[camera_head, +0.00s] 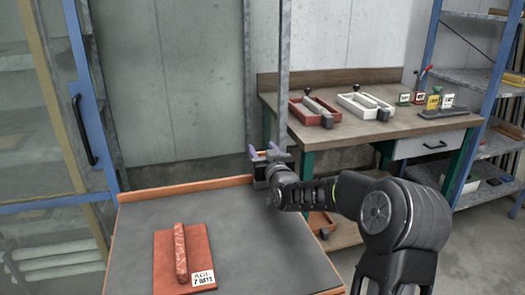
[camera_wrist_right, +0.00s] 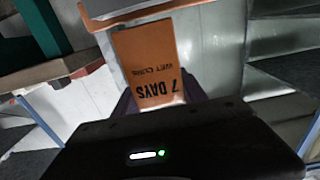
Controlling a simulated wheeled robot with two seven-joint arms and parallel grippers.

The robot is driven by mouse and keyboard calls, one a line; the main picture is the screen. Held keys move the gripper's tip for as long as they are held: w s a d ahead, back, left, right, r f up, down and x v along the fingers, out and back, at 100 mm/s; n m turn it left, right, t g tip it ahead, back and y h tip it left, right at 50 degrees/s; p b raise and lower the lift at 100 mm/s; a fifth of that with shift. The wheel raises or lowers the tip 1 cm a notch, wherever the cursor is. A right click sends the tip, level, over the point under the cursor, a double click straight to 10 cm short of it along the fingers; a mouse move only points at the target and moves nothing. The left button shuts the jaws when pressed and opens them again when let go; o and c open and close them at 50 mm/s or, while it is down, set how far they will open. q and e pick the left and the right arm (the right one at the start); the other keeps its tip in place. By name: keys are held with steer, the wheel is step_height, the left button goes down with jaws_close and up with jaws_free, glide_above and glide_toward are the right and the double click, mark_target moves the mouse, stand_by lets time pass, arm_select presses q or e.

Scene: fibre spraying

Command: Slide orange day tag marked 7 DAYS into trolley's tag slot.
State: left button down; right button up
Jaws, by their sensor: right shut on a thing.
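My right gripper (camera_head: 267,155) is at the far right corner of the trolley (camera_head: 225,230), beside the upright metal post. In the right wrist view, its purple fingers (camera_wrist_right: 160,98) are shut on the orange day tag (camera_wrist_right: 147,62), which reads 7 DAYS upside down. The tag's far end reaches close to an orange-edged lip (camera_wrist_right: 150,13) at the top of that view; I cannot tell whether it touches. The tag slot is not clearly visible. In the head view the tag is too small to make out. My left gripper is not in view.
A red slab with a bar (camera_head: 180,255) and a label lies on the trolley's grey top. A workbench (camera_head: 350,128) behind holds trays and several small coloured tags (camera_head: 434,98). A blue-framed shelf (camera_head: 470,85) stands at right, a glazed blue-framed door (camera_head: 45,130) at left.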

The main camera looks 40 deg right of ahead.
steer(key=shift+b, duration=1.25)
stand_by(1.2)
steer(key=shift+f+b, duration=0.9)
steer(key=shift+b, duration=0.15)
steer(key=o, duration=1.4)
steer(key=shift+f, duration=0.15)
steer(key=shift+v, duration=3.95)
